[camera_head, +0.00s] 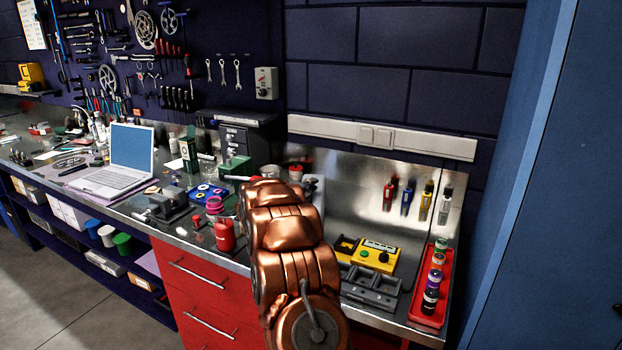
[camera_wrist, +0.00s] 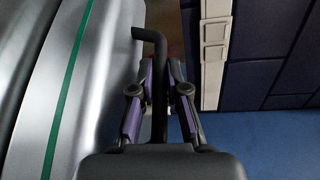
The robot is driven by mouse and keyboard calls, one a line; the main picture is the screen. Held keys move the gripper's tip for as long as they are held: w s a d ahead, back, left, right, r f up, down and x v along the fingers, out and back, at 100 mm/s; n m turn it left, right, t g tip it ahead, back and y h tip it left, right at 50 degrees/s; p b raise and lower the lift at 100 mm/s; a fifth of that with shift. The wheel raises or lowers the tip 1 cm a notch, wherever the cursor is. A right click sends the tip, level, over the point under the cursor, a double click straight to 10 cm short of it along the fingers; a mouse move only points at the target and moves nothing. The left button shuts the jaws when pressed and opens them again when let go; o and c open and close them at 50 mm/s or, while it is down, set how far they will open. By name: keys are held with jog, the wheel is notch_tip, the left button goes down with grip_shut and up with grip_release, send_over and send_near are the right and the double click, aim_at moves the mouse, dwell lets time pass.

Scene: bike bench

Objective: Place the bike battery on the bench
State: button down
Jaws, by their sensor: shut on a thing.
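The bike battery (camera_wrist: 95,85) looks like the large silver-grey body with a green stripe that fills the left of the wrist view. A black bar, apparently its handle, hooks out from its side. My gripper (camera_wrist: 160,72) is shut on this bar, with one finger on each side. In the head view my copper-coloured arm reaches over the front of the bench (camera_head: 186,231) and hides the gripper. I cannot make out the battery for sure there, nor tell whether it touches the bench.
A laptop (camera_head: 125,162) stands at the left, with a red container (camera_head: 225,236) closer to my arm. A blue cabinet (camera_head: 560,200) stands at the right.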

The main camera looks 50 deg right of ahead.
dwell(0.3)
jog(key=c, duration=1.2)
grip_release()
jog(key=shift+s+f, duration=0.1)
jog(key=shift+f, duration=0.1)
jog(key=b+v, duration=0.4)
jog(key=v, duration=0.8)
jog(key=shift+s+f, duration=0.1)
jog(key=shift+f, duration=0.05)
